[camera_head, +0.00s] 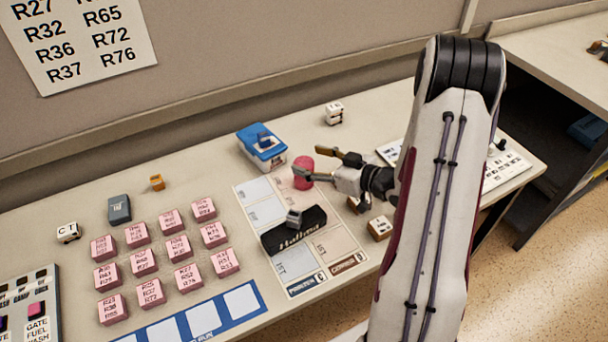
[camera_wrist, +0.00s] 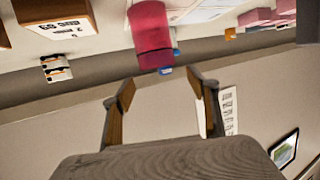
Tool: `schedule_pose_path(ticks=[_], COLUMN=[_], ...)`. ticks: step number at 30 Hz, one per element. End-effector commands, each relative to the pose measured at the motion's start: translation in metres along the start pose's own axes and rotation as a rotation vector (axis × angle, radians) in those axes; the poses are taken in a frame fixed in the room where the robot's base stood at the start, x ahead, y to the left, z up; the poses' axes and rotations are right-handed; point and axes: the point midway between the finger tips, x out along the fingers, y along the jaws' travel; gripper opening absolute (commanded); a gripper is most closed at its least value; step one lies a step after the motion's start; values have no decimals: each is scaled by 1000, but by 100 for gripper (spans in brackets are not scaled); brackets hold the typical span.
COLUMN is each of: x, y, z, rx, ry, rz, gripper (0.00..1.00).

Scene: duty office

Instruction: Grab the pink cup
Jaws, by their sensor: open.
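The pink cup (camera_head: 303,167) stands on the desk, just right of the blue device, in the head view. The fingers look apart from the cup there, and nothing is held.
A blue device (camera_head: 262,146) stands close left of the cup. A black labelled block (camera_head: 293,235) lies on the printed sheet in front. A white block (camera_head: 334,113) is behind. A keyboard (camera_head: 500,168) and small blocks (camera_head: 379,228) lie near my arm. Several pink blocks (camera_head: 142,262) fill the left.

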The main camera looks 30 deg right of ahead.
Motion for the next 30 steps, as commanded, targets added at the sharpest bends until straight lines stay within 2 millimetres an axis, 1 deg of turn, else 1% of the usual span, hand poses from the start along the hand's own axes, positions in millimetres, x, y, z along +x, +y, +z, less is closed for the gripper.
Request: schedule_pose_path(ticks=[11,17,25,30], x=[1,4,12,31], y=[0,0,0,-1], z=[3,15,38,38], rx=[1,2,2,-1], ry=[0,-2,-1,-1], rz=[0,0,0,-2], gripper=[59,59,59,59])
